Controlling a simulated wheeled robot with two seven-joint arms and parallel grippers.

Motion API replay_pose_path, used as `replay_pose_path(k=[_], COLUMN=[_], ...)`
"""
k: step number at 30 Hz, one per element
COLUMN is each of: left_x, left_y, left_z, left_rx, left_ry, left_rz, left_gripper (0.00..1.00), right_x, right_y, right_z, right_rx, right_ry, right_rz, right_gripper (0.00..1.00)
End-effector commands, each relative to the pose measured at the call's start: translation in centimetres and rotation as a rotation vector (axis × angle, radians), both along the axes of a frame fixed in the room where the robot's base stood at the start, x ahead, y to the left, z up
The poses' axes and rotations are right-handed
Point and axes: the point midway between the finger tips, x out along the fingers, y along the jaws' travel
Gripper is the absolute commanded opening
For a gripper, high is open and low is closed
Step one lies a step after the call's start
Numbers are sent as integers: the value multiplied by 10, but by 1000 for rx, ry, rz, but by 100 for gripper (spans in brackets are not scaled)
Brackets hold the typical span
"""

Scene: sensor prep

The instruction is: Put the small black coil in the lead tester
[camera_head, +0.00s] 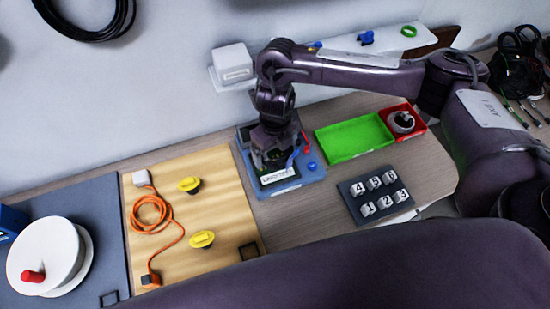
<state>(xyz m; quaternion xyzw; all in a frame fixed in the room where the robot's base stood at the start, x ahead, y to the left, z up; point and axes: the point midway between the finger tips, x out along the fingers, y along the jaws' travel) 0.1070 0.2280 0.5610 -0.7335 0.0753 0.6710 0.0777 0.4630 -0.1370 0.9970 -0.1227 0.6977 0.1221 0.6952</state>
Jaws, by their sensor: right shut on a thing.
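The lead tester, which I take to be the blue unit with a white label (287,186), sits on the table right of the wooden board. A red part and a blue knob show at its right side. My right gripper (272,161) points down over this unit and is shut on a dark thing, mostly hidden by the fingers, that I take to be the small black coil. I cannot tell whether it touches the unit. A blue strip shows beside the fingers. My left gripper is out of view.
A wooden board (215,220) holds an orange cable (150,214) and yellow pieces. A green tray (354,139), a red bin (416,128) and a block of numbered cubes (353,209) stand at right. A white reel (42,256) is at left. Black cables (515,65) hang at far right.

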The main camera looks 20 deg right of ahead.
Motion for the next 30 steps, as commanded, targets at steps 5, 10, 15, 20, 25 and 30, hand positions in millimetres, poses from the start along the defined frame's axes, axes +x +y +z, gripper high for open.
replay_pose_path(k=[5,10,15,20,25,30], left_x=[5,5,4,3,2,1], left_y=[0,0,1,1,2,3], left_z=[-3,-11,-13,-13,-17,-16], left_rx=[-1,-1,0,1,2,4], left_ry=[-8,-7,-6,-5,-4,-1], left_rz=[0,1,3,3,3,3], left_gripper=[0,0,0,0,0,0], right_x=[1,-1,0,1,1,1], right_y=[1,1,1,1,1,0], right_z=[-17,-41,-53,-52,-56,-56], right_rx=[3,2,2,1,1,1], right_ry=[-1,2,-2,-3,-2,-2], right_rz=[0,-2,0,0,0,0], right_gripper=[62,62,62,62,62,100])
